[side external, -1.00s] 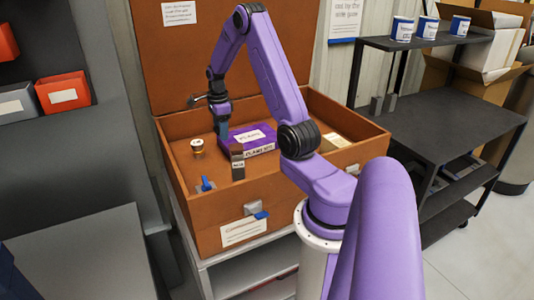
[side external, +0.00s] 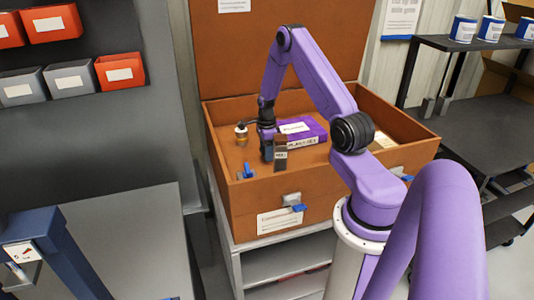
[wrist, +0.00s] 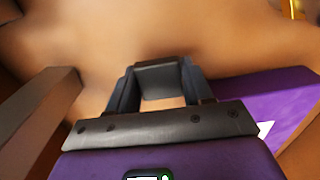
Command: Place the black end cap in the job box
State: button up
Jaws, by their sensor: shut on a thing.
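The job box (side external: 240,208) is a large open orange-brown chest with its lid up. My gripper (side external: 267,156) is down inside it, left of a purple box and close beside an upright grey block. In the wrist view my gripper (wrist: 160,88) has its two fingers on either side of a black piece, which looks like the black end cap (wrist: 160,77). The brown floor of the box fills the view behind it. The cap cannot be made out in the side view. Whether it touches the floor is unclear.
A brass-and-white piece (side external: 241,135) and a blue item (side external: 245,171) lie to the left. The box walls surround the space.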

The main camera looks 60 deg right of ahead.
jog(key=shift+f, duration=0.6)
jog(key=shift+f, duration=0.1)
jog(key=o, duration=1.1)
